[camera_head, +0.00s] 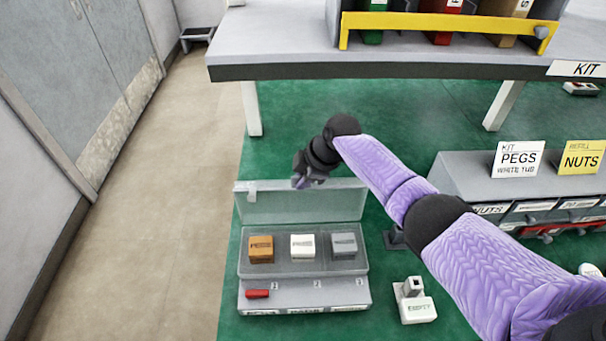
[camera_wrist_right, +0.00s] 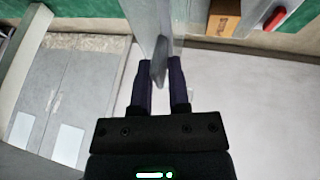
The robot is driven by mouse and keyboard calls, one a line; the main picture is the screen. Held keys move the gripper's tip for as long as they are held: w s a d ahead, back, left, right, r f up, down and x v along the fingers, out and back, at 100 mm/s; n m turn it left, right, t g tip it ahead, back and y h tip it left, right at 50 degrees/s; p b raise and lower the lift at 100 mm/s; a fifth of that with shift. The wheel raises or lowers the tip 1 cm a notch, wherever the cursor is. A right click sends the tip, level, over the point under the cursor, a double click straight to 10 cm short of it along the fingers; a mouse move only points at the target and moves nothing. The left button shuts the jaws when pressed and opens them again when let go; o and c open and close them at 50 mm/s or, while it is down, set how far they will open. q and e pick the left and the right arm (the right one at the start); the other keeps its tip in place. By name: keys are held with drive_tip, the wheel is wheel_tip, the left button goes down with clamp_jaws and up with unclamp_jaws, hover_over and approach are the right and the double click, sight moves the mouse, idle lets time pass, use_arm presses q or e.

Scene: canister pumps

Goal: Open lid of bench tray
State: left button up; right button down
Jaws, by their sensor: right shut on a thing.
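The bench tray (camera_head: 305,262) sits on the green surface at lower left in the head view. Its clear lid (camera_head: 285,205) stands raised at the back, hinged up and leaning away from the compartments. My right gripper (camera_head: 305,183) is at the lid's upper edge. In the right wrist view the two dark fingers (camera_wrist_right: 161,84) are shut on a thin grey tab of the lid (camera_wrist_right: 161,62). In the tray are a brown block (camera_head: 261,249), a white block (camera_head: 303,246) and a grey block (camera_head: 344,245). My left gripper is out of view.
A red piece (camera_head: 257,294) lies on the tray's front ledge. A white dispenser-like item (camera_head: 417,307) stands to its right. Labelled drawers (camera_head: 465,177) are at the right, partly behind my arm. A raised shelf (camera_head: 400,58) spans the back. Bare floor (camera_head: 190,200) is left.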

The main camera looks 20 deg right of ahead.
drive_tip(key=shift+w, duration=0.2)
idle(0.3)
drive_tip(key=c, duration=0.7)
unclamp_jaws()
drive_tip(key=shift+w+f, duration=0.1)
drive_tip(key=p+v, duration=0.3)
drive_tip(key=v, duration=0.7)
